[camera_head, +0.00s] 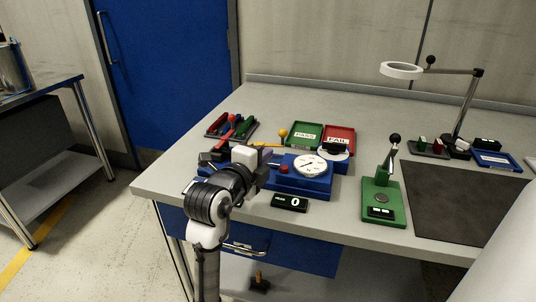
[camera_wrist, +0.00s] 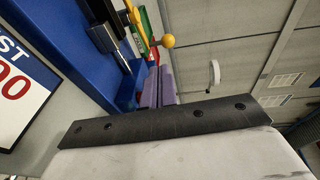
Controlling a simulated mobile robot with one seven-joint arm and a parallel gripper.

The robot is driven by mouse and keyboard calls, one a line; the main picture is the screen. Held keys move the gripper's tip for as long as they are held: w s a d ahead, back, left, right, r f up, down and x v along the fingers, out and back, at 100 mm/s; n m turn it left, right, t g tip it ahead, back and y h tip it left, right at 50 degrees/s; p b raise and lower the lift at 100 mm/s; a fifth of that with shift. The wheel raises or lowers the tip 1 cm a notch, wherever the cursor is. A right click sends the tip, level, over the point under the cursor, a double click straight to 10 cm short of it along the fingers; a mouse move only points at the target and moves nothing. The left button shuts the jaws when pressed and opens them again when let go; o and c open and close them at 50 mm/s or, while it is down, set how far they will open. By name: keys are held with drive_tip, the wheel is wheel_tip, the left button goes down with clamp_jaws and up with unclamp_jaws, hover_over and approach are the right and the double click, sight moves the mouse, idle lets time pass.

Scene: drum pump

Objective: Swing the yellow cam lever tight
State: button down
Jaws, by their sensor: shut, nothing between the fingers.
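The yellow cam lever (camera_head: 266,145) sits on the far side of the blue fixture (camera_head: 316,183), its yellow ball knob (camera_head: 283,133) raised at its right end. In the wrist view the yellow lever (camera_wrist: 134,14) and its ball knob (camera_wrist: 168,40) show at upper middle, beyond my fingertips. My gripper (camera_head: 267,158) is over the left part of the fixture, on the near side of the lever. Its purple-grey fingers (camera_wrist: 158,87) are together with nothing between them. They appear apart from the knob. My gripper hides part of the fixture.
The fixture carries a round dial (camera_head: 310,165) and a red button (camera_head: 284,169). A small display (camera_head: 290,203) stands in front. Green (camera_head: 304,137) and red (camera_head: 340,139) trays lie behind; a tool holder (camera_head: 222,128) is at back left. A green-based stand (camera_head: 383,203) stands right.

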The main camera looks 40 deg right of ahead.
drive_tip(key=v, duration=0.6)
drive_tip(key=shift+s+b, duration=0.4)
drive_tip(key=shift+w+a, duration=0.1)
